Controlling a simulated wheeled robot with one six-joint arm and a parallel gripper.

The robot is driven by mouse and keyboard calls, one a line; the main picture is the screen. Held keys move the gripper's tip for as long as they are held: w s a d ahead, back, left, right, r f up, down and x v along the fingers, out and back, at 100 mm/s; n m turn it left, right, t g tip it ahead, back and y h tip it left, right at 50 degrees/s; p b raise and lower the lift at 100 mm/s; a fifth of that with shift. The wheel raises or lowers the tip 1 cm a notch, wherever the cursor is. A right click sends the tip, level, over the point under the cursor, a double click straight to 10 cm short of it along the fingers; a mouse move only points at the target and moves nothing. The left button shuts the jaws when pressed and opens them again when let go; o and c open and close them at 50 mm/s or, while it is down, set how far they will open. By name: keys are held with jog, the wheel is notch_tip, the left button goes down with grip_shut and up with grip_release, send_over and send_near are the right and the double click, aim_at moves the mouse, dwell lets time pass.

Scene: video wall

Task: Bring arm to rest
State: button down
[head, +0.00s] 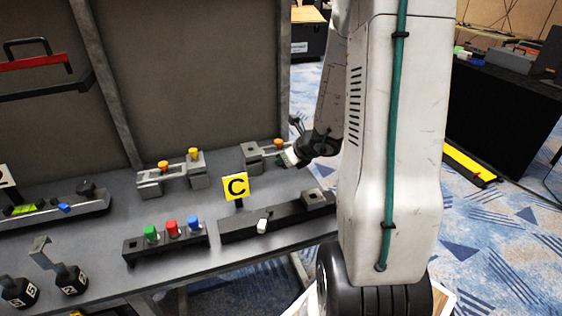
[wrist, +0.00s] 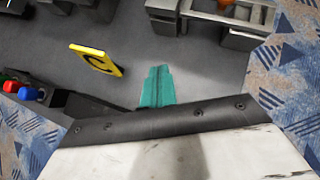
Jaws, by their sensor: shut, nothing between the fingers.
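My arm (head: 318,125) comes down at the right of the head view, and part of it hides the table's right end. My gripper (head: 290,157) is small there, above the back right of the grey table (head: 150,240), beside a grey block with an orange knob (head: 279,145). In the wrist view the teal fingers of my gripper (wrist: 157,85) are together and hold nothing. Bare table top lies beyond them.
A yellow sign with a C (head: 236,186) stands mid-table. Green, red (head: 172,228) and blue buttons sit in a dark bar in front. More grey blocks with orange knobs (head: 193,153) stand behind. A dark panel (head: 190,70) rises at the back.

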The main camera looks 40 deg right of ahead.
dwell(0.5)
jog(key=s+a+r+n+g+y, duration=0.2)
jog(key=s+a+r+n, duration=0.1)
jog(key=a+n, duration=0.35)
jog(key=s+a+r+n+g+y, duration=0.2)
jog(key=s+a+r+n, duration=0.1)
jog(key=a+n, duration=0.4)
jog(key=s+a+r+n+g+y, duration=0.2)
jog(key=s+a+r+n, duration=0.15)
jog(key=a+n, duration=0.35)
jog(key=s+a+r+n+g+h, duration=0.1)
jog(key=s+a+r+n+h, duration=0.1)
jog(key=s+r+n+h, duration=0.4)
jog(key=shift+s+a+r+n+g, duration=0.35)
jog(key=shift+s+r+n, duration=1.85)
jog(key=shift+s+n, duration=1.75)
